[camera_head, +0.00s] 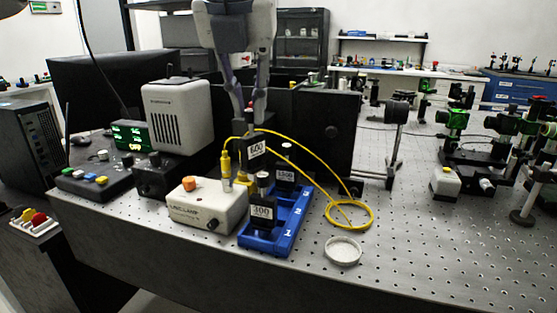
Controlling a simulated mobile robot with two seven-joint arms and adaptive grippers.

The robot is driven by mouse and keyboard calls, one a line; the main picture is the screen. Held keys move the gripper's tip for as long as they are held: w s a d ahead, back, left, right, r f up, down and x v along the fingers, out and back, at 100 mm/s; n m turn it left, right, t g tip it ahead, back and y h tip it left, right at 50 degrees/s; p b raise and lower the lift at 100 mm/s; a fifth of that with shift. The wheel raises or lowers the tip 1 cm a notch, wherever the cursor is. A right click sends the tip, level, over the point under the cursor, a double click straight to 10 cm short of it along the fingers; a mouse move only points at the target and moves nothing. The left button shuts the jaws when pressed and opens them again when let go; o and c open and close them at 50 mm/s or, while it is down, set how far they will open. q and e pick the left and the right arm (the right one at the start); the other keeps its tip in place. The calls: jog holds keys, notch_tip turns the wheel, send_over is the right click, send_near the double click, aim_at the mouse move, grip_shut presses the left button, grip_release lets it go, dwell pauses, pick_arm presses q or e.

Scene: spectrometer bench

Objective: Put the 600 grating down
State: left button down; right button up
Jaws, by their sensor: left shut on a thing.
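The 600 grating (256,150) is a dark block with a white "600" label, upright. My left gripper (249,122) comes down from the top and is shut on its upper end. The grating is over the back part of the blue rack (256,245); I cannot tell whether its base touches the rack. A 300 grating (262,213) stands in the front of the rack. Another dark labelled grating (286,175) stands further back on the right. The right gripper is not in view.
A cream lamp box (205,208) stands close to the rack's left. A yellow fibre cable (365,222) loops to its right, near a small round dish (343,251). A dark enclosure (315,135) stands behind. The perforated bench top (430,255) is clear at front right.

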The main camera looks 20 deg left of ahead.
pick_arm(q)
jog(key=w+d+f, duration=0.3)
jog(key=f, duration=0.5)
jog(key=shift+f+b, duration=0.25)
jog(key=shift+b, duration=0.2)
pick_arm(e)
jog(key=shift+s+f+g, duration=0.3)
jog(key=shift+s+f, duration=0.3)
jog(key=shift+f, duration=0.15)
pick_arm(q)
jog(key=c, duration=1.6)
grip_release()
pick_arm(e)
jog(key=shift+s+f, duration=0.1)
pick_arm(q)
jog(key=p+v, duration=0.1)
jog(key=v, duration=1.1)
jog(key=shift+w+r+p, duration=0.1)
jog(key=shift+p, duration=0.3)
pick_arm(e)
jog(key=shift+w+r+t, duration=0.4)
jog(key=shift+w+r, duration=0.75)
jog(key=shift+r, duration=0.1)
